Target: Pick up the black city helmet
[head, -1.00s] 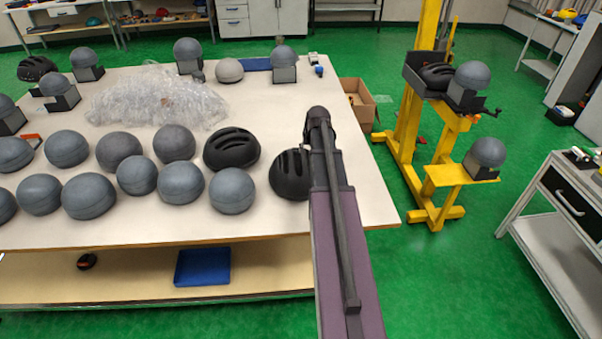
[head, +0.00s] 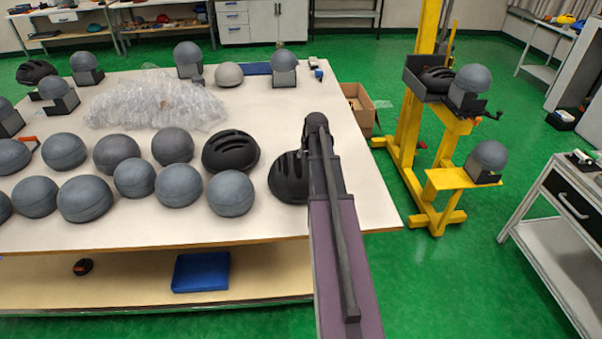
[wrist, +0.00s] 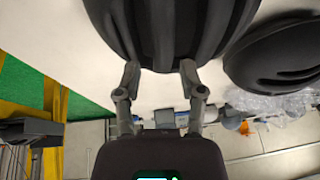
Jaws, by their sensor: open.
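A black helmet (head: 288,180) sits near the right front of the white table, partly hidden behind my arm. In the wrist view a dark, ribbed helmet (wrist: 165,25) fills the top centre, its edge by my fingertips. A second black helmet with vents (head: 230,151) is just left of it; a dark helmet (wrist: 275,55) also shows at the right of the wrist view. I cannot tell for sure which is the city helmet. My gripper (wrist: 160,72) is open, its two fingers apart at the near helmet's edge; contact is unclear. In the head view my arm hides it.
Several grey round headforms (head: 85,198) stand left of the helmets on the table (head: 270,110). Clear plastic wrap (head: 155,102) lies behind them. A yellow stand (head: 405,140) and an open cardboard box (head: 360,105) are to the right, with green floor between.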

